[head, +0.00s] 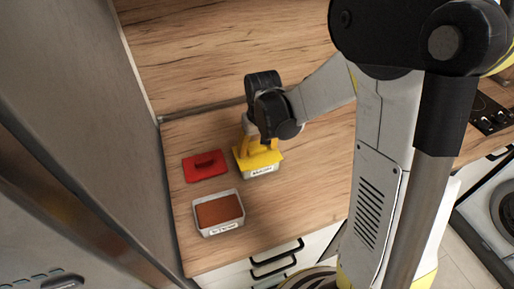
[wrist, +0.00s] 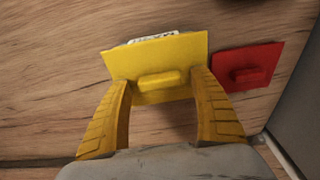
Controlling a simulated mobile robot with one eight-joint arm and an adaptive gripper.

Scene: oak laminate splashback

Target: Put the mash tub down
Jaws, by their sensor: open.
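The mash tub (head: 262,171) is a pale tub with a white label on its front and a yellow lid (head: 270,158). It appears to stand on the wooden worktop. In the wrist view the yellow lid (wrist: 155,57) fills the upper middle, with a raised yellow handle (wrist: 161,80) and part of the label behind its far edge. My gripper (head: 258,146) is right over the lid, partly hiding it. In the wrist view my gripper's yellow fingers (wrist: 162,77) are open, one on each side of the handle, with gaps showing between them and it.
A red lid (head: 205,166) with a handle lies left of the mash tub; it also shows in the wrist view (wrist: 246,74). An open labelled tub (head: 219,229) with reddish-brown contents stands in front of it. A grey tall panel (head: 75,120) bounds the left. Worktop to the right is bare.

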